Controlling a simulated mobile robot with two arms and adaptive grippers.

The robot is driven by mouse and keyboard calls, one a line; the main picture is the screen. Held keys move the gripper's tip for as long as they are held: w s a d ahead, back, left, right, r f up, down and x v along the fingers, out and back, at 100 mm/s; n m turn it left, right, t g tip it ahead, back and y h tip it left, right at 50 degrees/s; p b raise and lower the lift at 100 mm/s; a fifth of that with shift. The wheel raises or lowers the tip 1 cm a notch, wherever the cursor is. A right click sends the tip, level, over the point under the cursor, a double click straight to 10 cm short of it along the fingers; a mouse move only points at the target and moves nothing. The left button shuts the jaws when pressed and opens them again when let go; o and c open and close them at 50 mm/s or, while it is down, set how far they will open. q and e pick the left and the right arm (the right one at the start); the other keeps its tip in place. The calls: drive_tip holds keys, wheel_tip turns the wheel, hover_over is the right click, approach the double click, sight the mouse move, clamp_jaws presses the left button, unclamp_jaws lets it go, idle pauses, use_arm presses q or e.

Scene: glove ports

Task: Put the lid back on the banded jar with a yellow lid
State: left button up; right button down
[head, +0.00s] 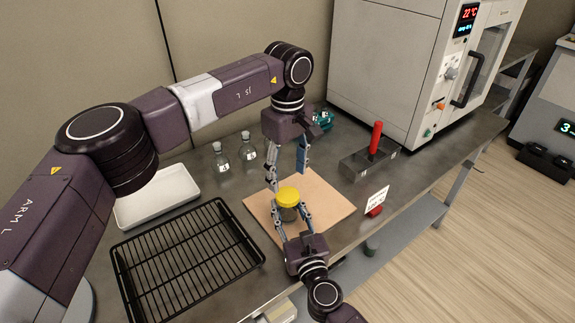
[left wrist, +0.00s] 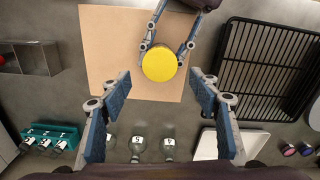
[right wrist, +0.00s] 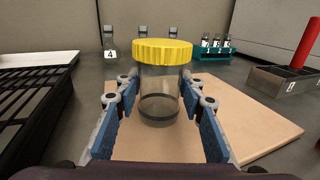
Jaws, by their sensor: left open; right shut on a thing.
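The clear jar (right wrist: 159,82) with a dark band (right wrist: 158,107) stands upright over the tan board. The yellow lid (head: 288,195) sits level on the jar's mouth, with no gap visible in the right wrist view (right wrist: 162,50). My right gripper (head: 291,222) is shut on the jar's body, one finger on each side below the lid. My left gripper (head: 288,178) points down above the lid, open, with its fingers spread wide and nothing between them. In the left wrist view, the round lid (left wrist: 159,63) shows whole, apart from the left fingers.
The tan board (head: 330,192) lies under the jar. A black wire rack (head: 187,263) and white tray (head: 157,197) are to the left. Flasks (head: 222,158) and a teal vial rack (head: 323,119) stand behind.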

sight(287, 195)
use_arm(q)
drive_tip(key=n, duration=0.5)
drive_tip(key=shift+r+n, duration=0.25)
drive_tip(key=shift+n, duration=0.15)
drive_tip(key=n, duration=0.7)
drive_tip(key=shift+r, duration=0.25)
drive_tip(key=n, duration=0.7)
drive_tip(key=shift+r, duration=0.3)
drive_tip(key=n, duration=0.5)
drive_tip(key=shift+r+n, duration=0.2)
drive_tip(key=shift+n, duration=0.1)
drive_tip(key=shift+f, duration=4)
